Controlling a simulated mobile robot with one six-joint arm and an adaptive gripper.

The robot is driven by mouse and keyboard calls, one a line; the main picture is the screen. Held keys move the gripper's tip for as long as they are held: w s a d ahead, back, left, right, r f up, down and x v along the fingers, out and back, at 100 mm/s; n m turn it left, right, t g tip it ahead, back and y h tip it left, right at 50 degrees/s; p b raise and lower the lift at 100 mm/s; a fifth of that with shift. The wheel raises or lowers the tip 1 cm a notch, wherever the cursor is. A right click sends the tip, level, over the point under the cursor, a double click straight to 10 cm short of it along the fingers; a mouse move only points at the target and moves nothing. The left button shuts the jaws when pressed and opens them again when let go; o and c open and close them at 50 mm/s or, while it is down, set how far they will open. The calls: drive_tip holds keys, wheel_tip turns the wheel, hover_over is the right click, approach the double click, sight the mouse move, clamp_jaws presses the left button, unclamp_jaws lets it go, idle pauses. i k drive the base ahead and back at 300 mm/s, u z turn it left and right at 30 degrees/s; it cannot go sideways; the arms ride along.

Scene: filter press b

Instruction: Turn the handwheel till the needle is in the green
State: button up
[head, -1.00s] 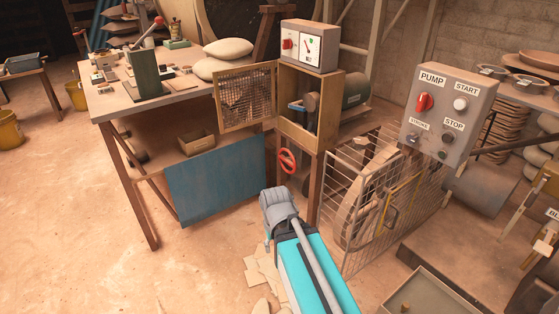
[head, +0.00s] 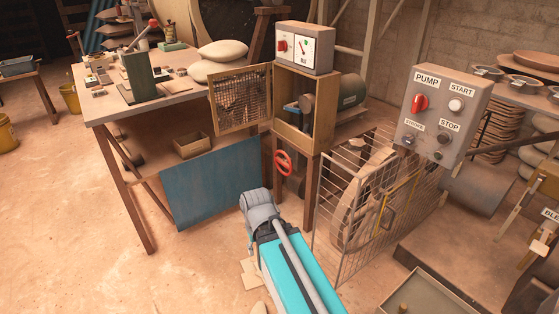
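The red handwheel (head: 283,162) is on the front of the wooden stand, below an open box, in the middle of the head view. My gripper's fingers do not show.
A mesh door (head: 241,100) stands open left of the wooden box (head: 326,110). A workbench (head: 180,92) with a blue panel (head: 212,185) is on the left. A wire guard (head: 345,215) and the pump panel (head: 442,112) are on the right.

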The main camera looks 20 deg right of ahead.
sight(285, 162)
drive_tip(key=u, duration=0.05)
drive_tip(key=i, duration=0.9)
drive_tip(key=z, duration=0.75)
